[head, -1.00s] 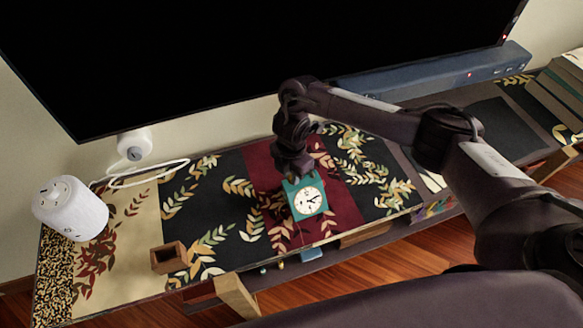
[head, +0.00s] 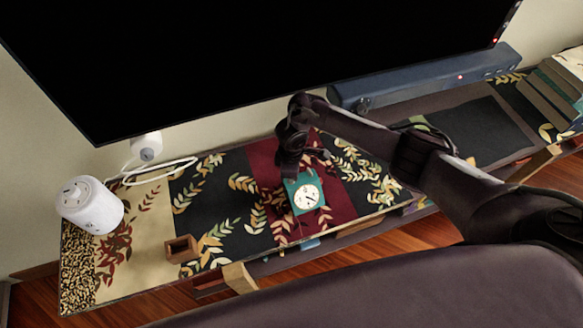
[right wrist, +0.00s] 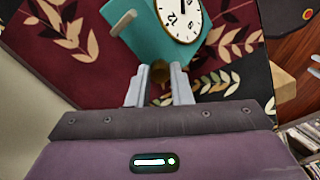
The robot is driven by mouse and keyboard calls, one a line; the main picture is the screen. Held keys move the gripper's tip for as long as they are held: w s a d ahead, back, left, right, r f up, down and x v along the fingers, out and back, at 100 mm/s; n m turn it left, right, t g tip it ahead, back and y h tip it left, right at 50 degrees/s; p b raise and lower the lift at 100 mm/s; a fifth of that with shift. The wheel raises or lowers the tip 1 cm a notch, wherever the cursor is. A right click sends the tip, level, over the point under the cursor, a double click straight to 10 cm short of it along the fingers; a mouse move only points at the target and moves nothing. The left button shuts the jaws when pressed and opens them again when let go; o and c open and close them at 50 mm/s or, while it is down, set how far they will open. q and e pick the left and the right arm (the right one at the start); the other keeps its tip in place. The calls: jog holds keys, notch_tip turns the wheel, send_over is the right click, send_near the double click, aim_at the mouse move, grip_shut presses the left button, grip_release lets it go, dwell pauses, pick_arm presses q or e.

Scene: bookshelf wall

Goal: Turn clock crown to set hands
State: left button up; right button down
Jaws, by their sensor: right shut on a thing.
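A teal box-shaped clock (head: 291,200) with a round white dial stands on the patterned shelf top. My right gripper (head: 290,168) reaches down to it from behind. In the right wrist view the clock (right wrist: 147,40) is at the top, tilted in the picture, with part of its dial (right wrist: 180,15) cut off. A small dark brass crown (right wrist: 160,72) sits on the clock's near side. My right gripper (right wrist: 159,86) is shut on the crown, one pale finger on each side. My left gripper is not in view.
A large black screen (head: 250,50) hangs close behind my right arm. A white cylinder speaker (head: 91,206) and a small open wooden box (head: 181,250) stand to the left. A soundbar (head: 430,78) lies at the back right. The shelf around the clock is clear.

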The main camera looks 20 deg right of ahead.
jog(key=m+p, duration=0.3)
jog(key=m, duration=0.1)
jog(key=shift+s+r+m, duration=0.1)
jog(key=shift+r+m, duration=0.05)
jog(key=shift+m, duration=0.15)
jog(key=shift+m+p, duration=1.25)
jog(key=shift+m, duration=1.05)
jog(key=c, duration=1.3)
grip_release()
jog(key=shift+r, duration=0.35)
jog(key=shift+r+p, duration=0.55)
jog(key=shift+r, duration=2.85)
